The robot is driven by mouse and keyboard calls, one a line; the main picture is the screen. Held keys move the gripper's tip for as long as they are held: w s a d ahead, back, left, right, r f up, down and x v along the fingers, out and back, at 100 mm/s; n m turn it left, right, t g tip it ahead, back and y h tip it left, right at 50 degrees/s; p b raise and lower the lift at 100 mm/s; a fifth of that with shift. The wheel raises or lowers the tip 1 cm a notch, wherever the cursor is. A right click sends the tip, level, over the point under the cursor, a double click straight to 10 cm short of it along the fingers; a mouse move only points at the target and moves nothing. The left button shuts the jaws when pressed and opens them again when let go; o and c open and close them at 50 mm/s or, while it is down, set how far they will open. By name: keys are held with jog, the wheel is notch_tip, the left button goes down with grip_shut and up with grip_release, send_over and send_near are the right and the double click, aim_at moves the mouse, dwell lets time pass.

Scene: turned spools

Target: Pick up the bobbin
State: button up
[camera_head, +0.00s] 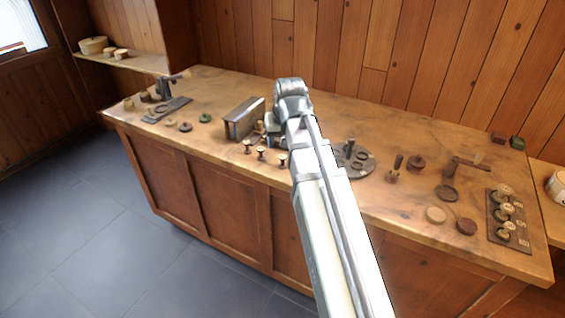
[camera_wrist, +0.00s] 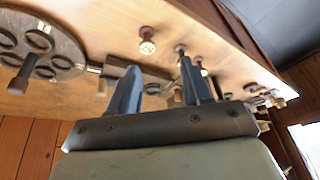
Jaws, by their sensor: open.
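Three small spool-shaped pieces stand in a row near the front edge of the bench, left of my arm in the head view: a left one (camera_head: 247,147), a middle one (camera_head: 261,153) and a right one (camera_head: 283,161). I cannot tell which is the bobbin. In the wrist view, one pale-topped spool (camera_wrist: 147,42) stands beyond the fingers, apart from them, and another (camera_wrist: 181,49) is close to the right finger's tip in the picture. My gripper (camera_wrist: 160,68) is open, with nothing held between its fingers. In the head view my arm hides most of it.
A wooden holder with upright boards (camera_head: 238,124) stands left of my gripper. A dark board with several spools (camera_head: 493,225) lies at the right end. The front-left bench top is fairly clear.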

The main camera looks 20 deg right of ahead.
aim_at(282, 156)
jog(key=shift+w+d+x, duration=0.1)
jog(key=shift+d+x, duration=0.3)
jog(key=shift+x, duration=1.6)
jog(key=shift+w+d+x, duration=0.1)
jog(key=shift+d+x, duration=0.3)
jog(key=shift+x, duration=1.65)
jog(key=shift+w+d+x, duration=0.1)
jog(key=shift+d+x, duration=0.3)
jog(key=shift+x, duration=1.6)
jog(key=shift+r, duration=0.1)
jog(key=shift+c, duration=0.3)
jog(key=c, duration=0.8)
